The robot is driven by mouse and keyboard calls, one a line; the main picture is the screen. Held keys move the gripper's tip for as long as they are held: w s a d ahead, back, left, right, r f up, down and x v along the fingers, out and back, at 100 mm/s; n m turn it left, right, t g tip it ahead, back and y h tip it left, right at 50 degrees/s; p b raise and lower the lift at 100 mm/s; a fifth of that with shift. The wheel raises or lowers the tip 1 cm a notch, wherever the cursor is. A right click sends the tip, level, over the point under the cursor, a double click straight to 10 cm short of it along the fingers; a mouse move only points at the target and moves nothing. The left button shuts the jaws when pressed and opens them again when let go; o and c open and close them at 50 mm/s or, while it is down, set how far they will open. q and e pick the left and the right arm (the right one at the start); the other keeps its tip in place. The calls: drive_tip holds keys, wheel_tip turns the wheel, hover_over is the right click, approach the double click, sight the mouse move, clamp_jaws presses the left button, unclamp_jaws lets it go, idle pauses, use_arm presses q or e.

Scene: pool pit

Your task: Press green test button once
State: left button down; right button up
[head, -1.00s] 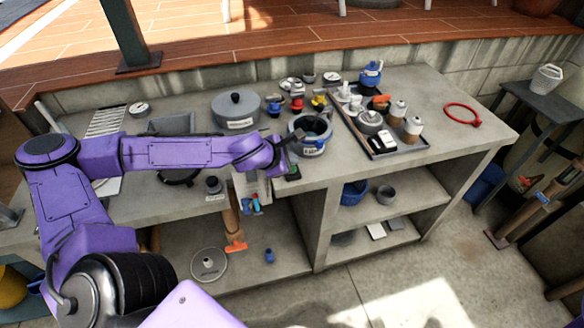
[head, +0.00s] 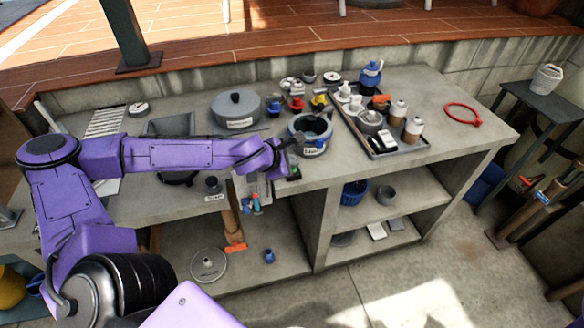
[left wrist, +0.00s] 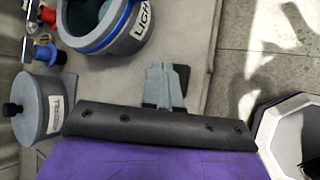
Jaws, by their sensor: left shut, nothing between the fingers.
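A small dark box with a green patch (head: 293,173) sits at the front edge of the counter, just below my left gripper in the head view. The green patch looks like the test button, but it is small and partly hidden. My left gripper (head: 294,150) is shut and empty, with its fingers close above the box. In the left wrist view the shut fingers (left wrist: 163,84) cover most of the dark box (left wrist: 183,78), and no green shows there. I cannot tell whether the fingertips touch the button. My right gripper is out of view.
A grey-blue open pot (head: 311,133) stands just behind the box, close to my fingers. A lidded grey pot (head: 236,108) is further left. A tray (head: 409,147) with bottles and a red ring (head: 462,114) lie to the right. The counter's front right is clear.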

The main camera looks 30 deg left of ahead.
use_arm(q)
drive_tip(key=shift+f, duration=0.4)
drive_tip(key=shift+r, duration=0.15)
idle(0.4)
drive_tip(key=shift+r+p, duration=0.75)
drive_tip(key=shift+p, duration=0.05)
drive_tip(key=shift+r, duration=0.1)
wheel_tip(320, 180, up, 5)
drive_tip(key=p, duration=0.5)
drive_tip(key=shift+a, duration=0.1)
